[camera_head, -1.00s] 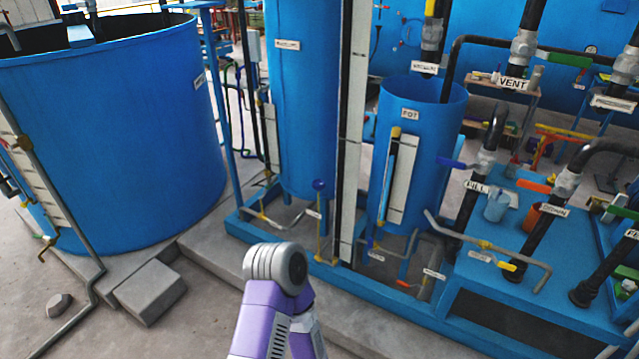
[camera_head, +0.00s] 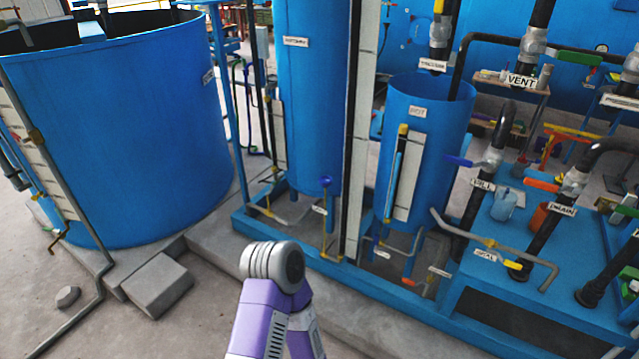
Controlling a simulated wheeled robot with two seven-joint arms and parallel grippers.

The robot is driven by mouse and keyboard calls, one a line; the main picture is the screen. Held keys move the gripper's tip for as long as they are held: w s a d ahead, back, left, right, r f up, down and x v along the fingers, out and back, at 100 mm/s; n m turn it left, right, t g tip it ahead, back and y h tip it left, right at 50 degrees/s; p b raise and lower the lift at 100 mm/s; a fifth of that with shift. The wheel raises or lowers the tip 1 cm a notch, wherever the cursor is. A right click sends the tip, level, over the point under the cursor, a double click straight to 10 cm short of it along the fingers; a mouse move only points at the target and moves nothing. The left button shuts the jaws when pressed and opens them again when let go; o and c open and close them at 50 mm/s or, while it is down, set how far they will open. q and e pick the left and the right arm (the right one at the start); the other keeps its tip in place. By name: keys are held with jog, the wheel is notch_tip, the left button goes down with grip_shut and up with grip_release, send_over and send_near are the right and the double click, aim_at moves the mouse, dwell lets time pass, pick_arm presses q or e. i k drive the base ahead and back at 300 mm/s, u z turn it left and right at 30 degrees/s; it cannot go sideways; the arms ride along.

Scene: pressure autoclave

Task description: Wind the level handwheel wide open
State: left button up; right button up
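A small round blue knob (camera_head: 326,182) stands on a thin yellow stem in front of the tall blue column (camera_head: 308,120). It looks like a handwheel, but the small tag (camera_head: 319,209) by it is too small to read, so I cannot tell whether it is the level one. A bent purple arm of mine with a grey joint rises from the bottom centre, below and left of the knob and apart from it in the picture. Neither gripper is in view.
A large blue tank (camera_head: 120,130) stands at left, with a concrete block (camera_head: 157,284) and a small stone (camera_head: 67,297) on the floor. The blue pot (camera_head: 425,130) and pipes with coloured levers, including the orange drain lever (camera_head: 542,185), crowd the right. Bare floor lies at lower left.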

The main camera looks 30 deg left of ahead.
aim_at(325, 181)
jog(key=u, duration=0.5)
jog(key=k, duration=0.55)
jog(key=u, duration=1.3)
jog(key=i, duration=2.25)
jog(key=z, duration=1.1)
